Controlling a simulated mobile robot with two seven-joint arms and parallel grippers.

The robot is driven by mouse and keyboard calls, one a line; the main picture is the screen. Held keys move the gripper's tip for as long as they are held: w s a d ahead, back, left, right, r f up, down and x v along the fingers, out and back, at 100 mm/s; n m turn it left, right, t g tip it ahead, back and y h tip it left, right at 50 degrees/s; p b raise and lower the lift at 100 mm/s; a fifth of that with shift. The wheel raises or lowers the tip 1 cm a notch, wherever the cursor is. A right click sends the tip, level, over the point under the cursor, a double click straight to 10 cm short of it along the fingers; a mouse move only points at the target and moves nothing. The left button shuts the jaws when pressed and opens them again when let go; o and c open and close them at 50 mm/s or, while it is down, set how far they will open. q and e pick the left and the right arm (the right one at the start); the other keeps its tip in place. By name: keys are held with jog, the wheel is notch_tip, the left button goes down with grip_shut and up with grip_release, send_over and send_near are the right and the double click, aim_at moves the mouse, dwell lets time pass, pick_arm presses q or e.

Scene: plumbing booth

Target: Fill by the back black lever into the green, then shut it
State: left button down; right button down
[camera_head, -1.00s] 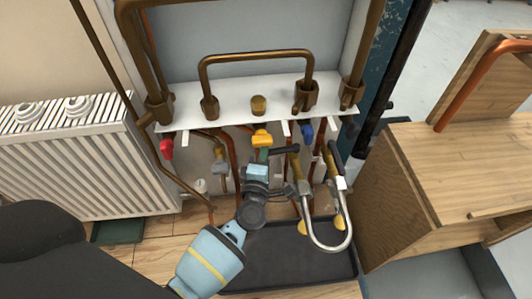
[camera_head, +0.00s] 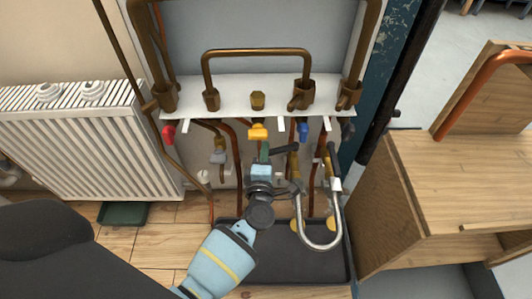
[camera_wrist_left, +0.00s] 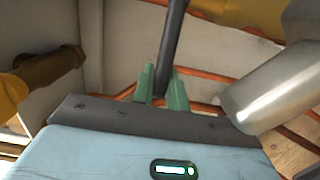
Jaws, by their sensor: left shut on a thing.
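My left gripper (camera_head: 264,152) has green fingertips, which also show in the wrist view (camera_wrist_left: 161,88). It is shut on a black lever (camera_head: 284,149), whose dark bar runs up from between the fingertips in the wrist view (camera_wrist_left: 173,40). This lever sits at a brass valve beside a silver U-shaped pipe (camera_head: 321,246). A second black lever (camera_head: 333,154) stands to the right, apart from the gripper. A green tray (camera_head: 123,214) lies on the floor at the left, below the radiator. I cannot see liquid in it. My right gripper is not in view.
A black tray (camera_head: 250,276) lies under the valves. Red (camera_head: 168,134), yellow (camera_head: 258,131) and blue (camera_head: 303,132) handles hang below the white shelf (camera_head: 235,103). A wooden cabinet (camera_head: 460,170) stands close on the right, a white radiator (camera_head: 85,140) on the left.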

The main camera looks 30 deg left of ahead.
pick_arm(q)
jog(key=shift+s+d+n+y, duration=0.15)
jog(key=shift+d+n+y, duration=0.15)
jog(key=shift+y, duration=0.2)
jog(key=shift+s, duration=0.1)
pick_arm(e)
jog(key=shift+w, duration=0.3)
pick_arm(q)
jog(key=c, duration=1.4)
grip_release()
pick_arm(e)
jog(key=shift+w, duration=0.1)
pick_arm(q)
jog(key=shift+s, duration=0.1)
